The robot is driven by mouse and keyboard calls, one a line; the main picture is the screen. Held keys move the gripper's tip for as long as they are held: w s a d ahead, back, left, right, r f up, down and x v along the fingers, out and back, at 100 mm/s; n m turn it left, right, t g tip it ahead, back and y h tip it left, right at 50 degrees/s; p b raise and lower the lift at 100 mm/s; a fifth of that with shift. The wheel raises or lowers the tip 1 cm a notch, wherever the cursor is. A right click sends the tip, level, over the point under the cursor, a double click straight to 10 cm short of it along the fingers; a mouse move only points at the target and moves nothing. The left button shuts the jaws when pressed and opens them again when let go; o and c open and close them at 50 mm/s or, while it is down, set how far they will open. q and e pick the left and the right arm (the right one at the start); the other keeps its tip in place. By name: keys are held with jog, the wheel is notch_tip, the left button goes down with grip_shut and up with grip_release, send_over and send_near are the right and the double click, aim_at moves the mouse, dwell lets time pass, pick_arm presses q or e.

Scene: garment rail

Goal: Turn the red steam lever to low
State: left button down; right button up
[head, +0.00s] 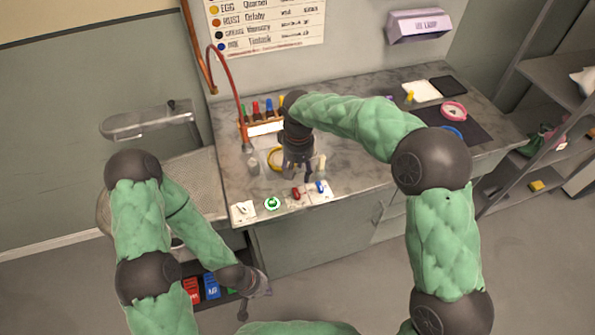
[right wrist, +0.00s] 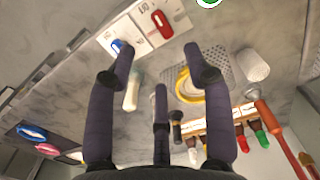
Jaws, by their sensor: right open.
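The red lever (head: 296,193) sits on a white plate at the counter's front edge, between the green round knob (head: 272,203) and the blue lever (head: 320,187). In the right wrist view the red lever (right wrist: 162,24) lies slanted across its plate, beside the blue lever (right wrist: 120,47). Small lettering by it is too unclear to read. My right gripper (head: 301,174) is above the counter, just behind the levers; its fingers (right wrist: 160,62) are spread and empty, apart from the red lever. My left gripper (head: 258,290) hangs low, in front of the counter; its jaws are unclear.
A yellow ring (head: 274,158) and a rack of coloured bottles (head: 266,127) are behind my right gripper. A red hose (head: 233,80) arches down at the left. A dark mat (head: 450,122) with a pink dish is at the right. A white switch plate (head: 243,211) is at the front left.

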aim_at(296, 194)
notch_tip(296, 194, down, 10)
jog(key=b, duration=0.2)
jog(key=shift+s+r+b, duration=0.1)
jog(key=shift+r+b, duration=0.05)
jog(key=shift+b, duration=0.15)
grip_shut()
